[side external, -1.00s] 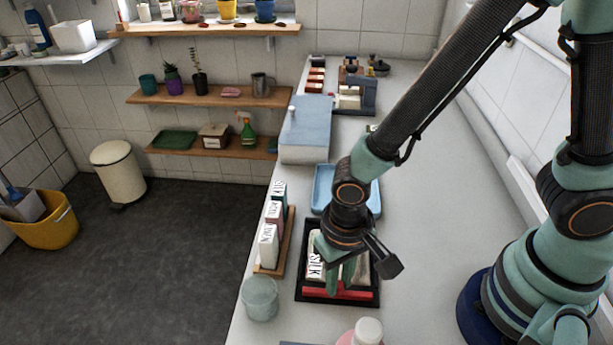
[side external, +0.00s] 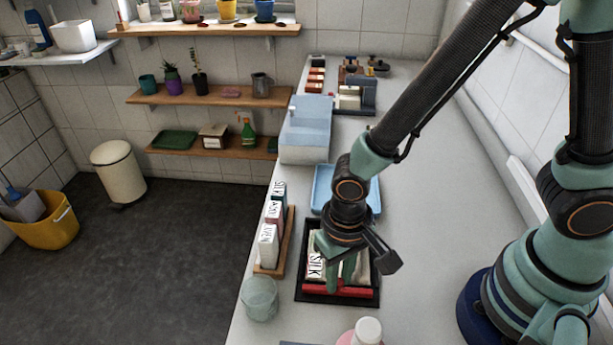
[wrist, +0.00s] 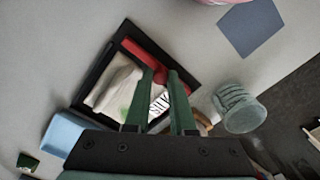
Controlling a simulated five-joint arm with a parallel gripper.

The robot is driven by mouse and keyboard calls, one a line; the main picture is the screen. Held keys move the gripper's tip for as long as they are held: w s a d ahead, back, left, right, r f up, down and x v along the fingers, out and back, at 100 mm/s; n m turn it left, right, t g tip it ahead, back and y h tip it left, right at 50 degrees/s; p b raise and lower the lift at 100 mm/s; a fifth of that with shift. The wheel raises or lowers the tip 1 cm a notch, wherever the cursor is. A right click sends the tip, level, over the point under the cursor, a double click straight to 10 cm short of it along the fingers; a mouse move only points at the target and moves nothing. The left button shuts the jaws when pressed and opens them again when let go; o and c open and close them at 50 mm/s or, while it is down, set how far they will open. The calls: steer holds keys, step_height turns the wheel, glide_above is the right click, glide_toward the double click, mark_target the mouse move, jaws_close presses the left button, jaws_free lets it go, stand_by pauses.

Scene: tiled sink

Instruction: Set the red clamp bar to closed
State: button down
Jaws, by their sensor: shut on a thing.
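The red clamp bar (side external: 362,291) lies across the near end of a black frame (side external: 376,301) on the counter. In the wrist view the red clamp bar (wrist: 136,51) runs along one side of the black frame (wrist: 96,72). A pale cloth piece with a label reading SILK (side external: 315,266) lies inside the frame. My gripper (side external: 341,284) points down over the frame, with its green fingers shut on the bar near its middle. In the wrist view my gripper (wrist: 162,74) has red between its fingertips. The fingers hide part of the bar and cloth.
A wooden rack (side external: 286,254) with several labelled boxes stands left of the frame. A glass jar (side external: 260,300) stands near the counter's left edge. A blue tray (side external: 324,186) lies behind my gripper. A pink bottle with a white cap (side external: 367,331) stands in front. The counter's right is clear.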

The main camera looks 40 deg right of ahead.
steer(key=shift+w+d, duration=1)
steer(key=shift+d, duration=0.05)
steer(key=c, duration=0.8)
jaws_free()
steer(key=shift+o, duration=0.2)
step_height(320, 180, up, 12)
steer(key=w+d+r+n+t, duration=0.1)
steer(key=d+r+t, duration=0.1)
steer(key=d+r, duration=0.3)
steer(key=w+d+r+t, duration=0.2)
steer(key=d+r, duration=0.3)
steer(key=d, duration=0.6)
steer(key=shift+d+n+t, duration=0.15)
steer(key=shift+n+t, duration=0.25)
steer(key=shift+t, duration=0.4)
